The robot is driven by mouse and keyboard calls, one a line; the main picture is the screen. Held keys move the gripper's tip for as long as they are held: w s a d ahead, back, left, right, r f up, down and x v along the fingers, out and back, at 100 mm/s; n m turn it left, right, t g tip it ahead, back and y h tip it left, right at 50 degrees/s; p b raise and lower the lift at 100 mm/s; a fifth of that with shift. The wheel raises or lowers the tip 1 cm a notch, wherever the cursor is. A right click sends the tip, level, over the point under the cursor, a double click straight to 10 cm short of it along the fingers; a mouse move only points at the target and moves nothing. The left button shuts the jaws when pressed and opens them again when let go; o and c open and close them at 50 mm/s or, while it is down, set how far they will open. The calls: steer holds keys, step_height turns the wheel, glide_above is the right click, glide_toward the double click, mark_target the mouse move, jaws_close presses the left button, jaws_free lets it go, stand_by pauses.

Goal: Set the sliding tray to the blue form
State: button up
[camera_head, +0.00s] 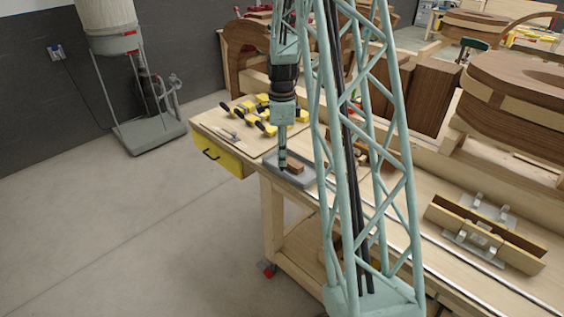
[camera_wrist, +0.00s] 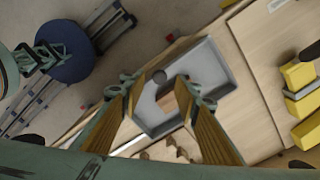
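The sliding tray (camera_head: 306,182) is a shallow grey tray at the front edge of the bench, and it fills the middle of the wrist view (camera_wrist: 211,64). A brown wooden block (camera_head: 294,168) lies in it. A dark round knob (camera_wrist: 158,77) shows at the tray's near side, between my fingers in the wrist view. My gripper (camera_wrist: 159,84) points down over the tray, its two fingers apart and nothing visibly gripped. In the head view my gripper (camera_head: 283,165) is just beside the block; contact cannot be told. I make out no blue form.
A metal rail (camera_head: 458,271) runs along the bench's front edge. Several yellow clamps (camera_head: 245,106) lie behind the tray on the left. A slotted wooden fixture (camera_head: 478,236) stands on the right. Brown curved forms (camera_head: 520,85) stand at the back right.

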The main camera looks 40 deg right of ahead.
steer(key=shift+f, duration=1.6)
jaws_close()
